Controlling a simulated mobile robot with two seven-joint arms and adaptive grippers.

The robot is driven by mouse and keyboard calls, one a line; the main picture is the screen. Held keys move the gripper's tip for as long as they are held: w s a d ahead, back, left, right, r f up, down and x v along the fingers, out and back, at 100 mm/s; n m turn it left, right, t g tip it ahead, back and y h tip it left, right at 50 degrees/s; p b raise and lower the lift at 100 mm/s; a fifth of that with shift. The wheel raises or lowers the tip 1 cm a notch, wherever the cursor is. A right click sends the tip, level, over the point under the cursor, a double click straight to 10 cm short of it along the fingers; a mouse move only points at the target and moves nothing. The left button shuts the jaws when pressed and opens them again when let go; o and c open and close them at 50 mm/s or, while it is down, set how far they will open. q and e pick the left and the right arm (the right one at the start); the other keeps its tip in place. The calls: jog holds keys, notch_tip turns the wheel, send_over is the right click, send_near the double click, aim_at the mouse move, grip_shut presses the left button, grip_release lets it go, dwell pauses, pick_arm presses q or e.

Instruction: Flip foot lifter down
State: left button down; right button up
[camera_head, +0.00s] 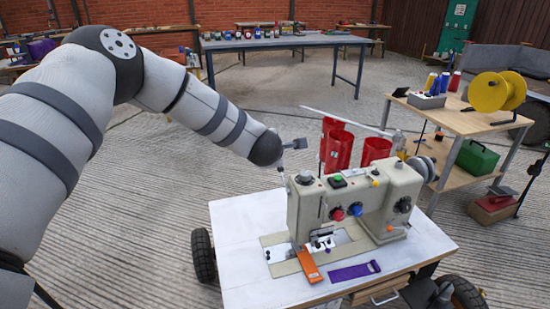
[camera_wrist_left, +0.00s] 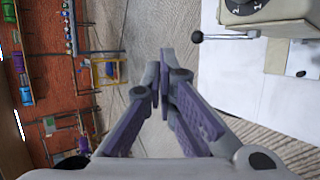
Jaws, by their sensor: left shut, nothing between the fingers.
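A beige sewing machine (camera_head: 355,200) stands on a white-topped wheeled table (camera_head: 235,245). In the left wrist view, part of the machine (camera_wrist_left: 255,12) shows at the upper right. A thin lever with a dark ball end, seemingly the foot lifter (camera_wrist_left: 225,37), sticks out from it to the left, roughly level in that picture. My left gripper (camera_wrist_left: 160,72) is shut and empty, its fingertips apart from the lever, to its lower left. In the head view my left arm reaches to the machine's back left; the fingers are hard to make out there. My right gripper is not in view.
An orange tool (camera_head: 309,265) and a purple strip (camera_head: 353,271) lie before the machine. Red cylinders (camera_head: 338,148) stand behind it. A wooden bench (camera_head: 465,122) with a yellow spool (camera_head: 488,92) is at the right. Open floor lies behind the table.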

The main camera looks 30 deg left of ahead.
pick_arm(q)
jog(key=r, duration=0.1)
jog(key=s+r, duration=0.2)
jog(key=shift+d, duration=0.3)
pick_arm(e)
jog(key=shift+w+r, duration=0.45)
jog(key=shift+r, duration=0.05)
pick_arm(q)
jog(key=s+d+f+m+g+h+p, duration=0.1)
jog(key=s+d+f+m+g, duration=0.1)
jog(key=s+d+f+m, duration=0.45)
jog(key=s+d+f+m+g+h, duration=0.15)
jog(key=s+f+m, duration=0.25)
jog(key=s+f, duration=0.55)
jog(key=s+d+f+m+g+h+p, duration=0.1)
jog(key=s+d+f+m+g+h, duration=0.1)
jog(key=s+d+f+m, duration=0.45)
jog(key=s+a+f+m+g, duration=0.1)
jog(key=s+m+g, duration=0.6)
jog(key=s, duration=2.5)
jog(key=shift+s+a+f+m+h+p, duration=0.2)
jog(key=shift+s+f+m+h+p, duration=0.2)
jog(key=shift+m, duration=0.2)
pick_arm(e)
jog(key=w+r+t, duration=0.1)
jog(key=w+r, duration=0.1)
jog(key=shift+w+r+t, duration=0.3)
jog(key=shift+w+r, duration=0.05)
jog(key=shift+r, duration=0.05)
